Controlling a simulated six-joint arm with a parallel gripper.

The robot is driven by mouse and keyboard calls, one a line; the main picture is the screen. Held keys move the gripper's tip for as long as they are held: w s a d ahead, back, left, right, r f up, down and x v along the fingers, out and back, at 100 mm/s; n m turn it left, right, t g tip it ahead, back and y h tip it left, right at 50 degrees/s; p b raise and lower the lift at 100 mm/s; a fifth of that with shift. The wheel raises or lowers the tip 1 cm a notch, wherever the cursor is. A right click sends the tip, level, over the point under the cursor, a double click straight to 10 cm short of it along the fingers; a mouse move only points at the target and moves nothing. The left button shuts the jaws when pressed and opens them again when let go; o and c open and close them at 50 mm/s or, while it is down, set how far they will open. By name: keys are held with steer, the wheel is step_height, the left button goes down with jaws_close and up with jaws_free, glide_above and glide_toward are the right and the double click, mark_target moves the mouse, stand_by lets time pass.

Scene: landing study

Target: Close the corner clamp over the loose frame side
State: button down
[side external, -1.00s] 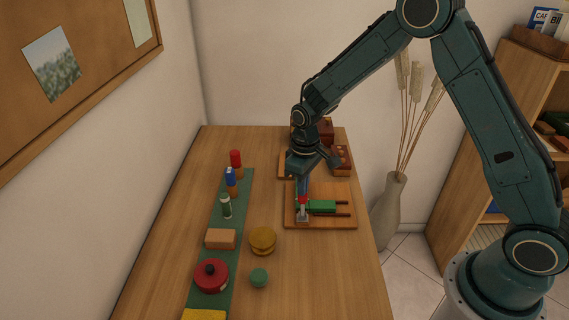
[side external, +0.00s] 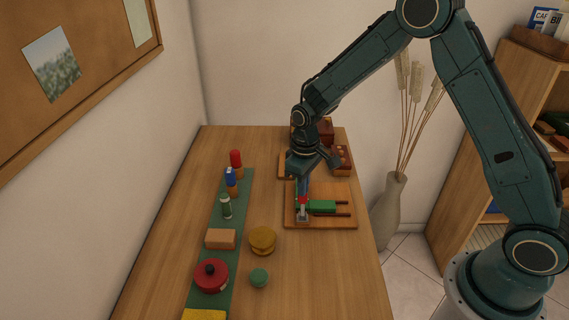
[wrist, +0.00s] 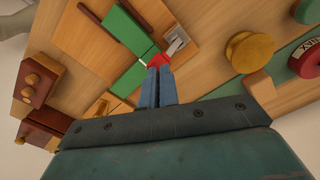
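The corner clamp (side external: 302,215), grey metal with a red-tipped lever (wrist: 158,60), stands at the near left corner of a wooden board. It also shows in the wrist view (wrist: 176,45). The green loose frame side (side external: 321,206) lies beside the clamp; in the wrist view green bars (wrist: 126,30) run up to the clamp's corner. My gripper (side external: 304,194) points down over the clamp. In the wrist view its blue fingers (wrist: 157,72) are close together with the red lever tip at their ends, seemingly pinched. The fingers hide part of the lever and the corner.
The wooden board (side external: 345,222) lies at the table's right side. Red-brown wooden blocks (side external: 342,160) stand behind it. To the left are a yellow round piece (side external: 262,239), a green knob (side external: 259,277) and a green strip (side external: 234,250) with a red pot (side external: 211,276) and several objects.

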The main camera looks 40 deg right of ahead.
steer(key=shift+f, duration=1.15)
stand_by(0.4)
steer(key=shift+r, duration=3.6)
steer(key=shift+r, duration=0.1)
steer(key=shift+s+r, duration=0.1)
steer(key=shift+r, duration=0.2)
steer(key=s+d+r+m+t, duration=0.2)
steer(key=s+r+t, duration=0.2)
steer(key=s+r, duration=1.5)
steer(key=s+m+t, duration=0.1)
steer(key=s, duration=0.7)
steer(key=shift+s+r+t, duration=0.25)
steer(key=shift+r+t, duration=0.05)
